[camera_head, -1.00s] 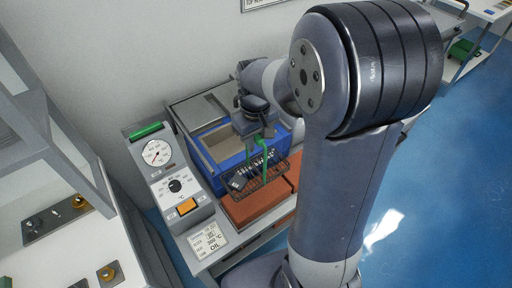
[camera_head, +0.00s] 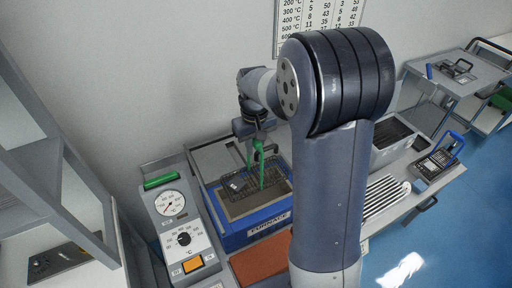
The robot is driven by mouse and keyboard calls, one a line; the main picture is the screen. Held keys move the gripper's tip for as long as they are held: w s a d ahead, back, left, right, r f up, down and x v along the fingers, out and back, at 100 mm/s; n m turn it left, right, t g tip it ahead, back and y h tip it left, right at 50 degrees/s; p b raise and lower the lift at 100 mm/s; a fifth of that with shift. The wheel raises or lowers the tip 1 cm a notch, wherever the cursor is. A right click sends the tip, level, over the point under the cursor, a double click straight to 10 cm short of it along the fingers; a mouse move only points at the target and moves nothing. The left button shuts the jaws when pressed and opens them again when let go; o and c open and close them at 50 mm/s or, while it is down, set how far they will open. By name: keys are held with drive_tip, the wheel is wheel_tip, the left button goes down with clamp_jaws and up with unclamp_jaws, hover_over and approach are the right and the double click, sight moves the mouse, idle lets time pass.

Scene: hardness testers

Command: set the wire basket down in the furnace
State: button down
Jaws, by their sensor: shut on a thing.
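The wire basket (camera_head: 237,187) is a dark mesh tray with a tall green handle (camera_head: 262,172). It holds small metallic pieces. My gripper (camera_head: 257,144) is shut on the top of the green handle, and the basket hangs roughly level below it. The furnace (camera_head: 248,238) is a blue box with a label on its front and an open top with a tan rim. The basket is over this opening. I cannot tell whether it touches the furnace floor or still hangs above it. My arm hides part of the furnace's right side.
A grey control panel (camera_head: 179,228) with a dial gauge, knob and orange switch stands left of the furnace. To the right are a grey bin (camera_head: 392,152), metal rods (camera_head: 381,195) and another basket with a blue handle (camera_head: 437,163).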

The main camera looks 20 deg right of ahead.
sight(255, 178)
wheel_tip(255, 178, down, 13)
drive_tip(key=b, duration=0.9)
drive_tip(key=shift+r+b, duration=0.15)
drive_tip(key=shift+b, duration=0.25)
drive_tip(key=shift+f, duration=0.4)
drive_tip(key=c, duration=1.2)
unclamp_jaws()
wheel_tip(255, 178, up, 11)
drive_tip(key=shift+f, duration=0.1)
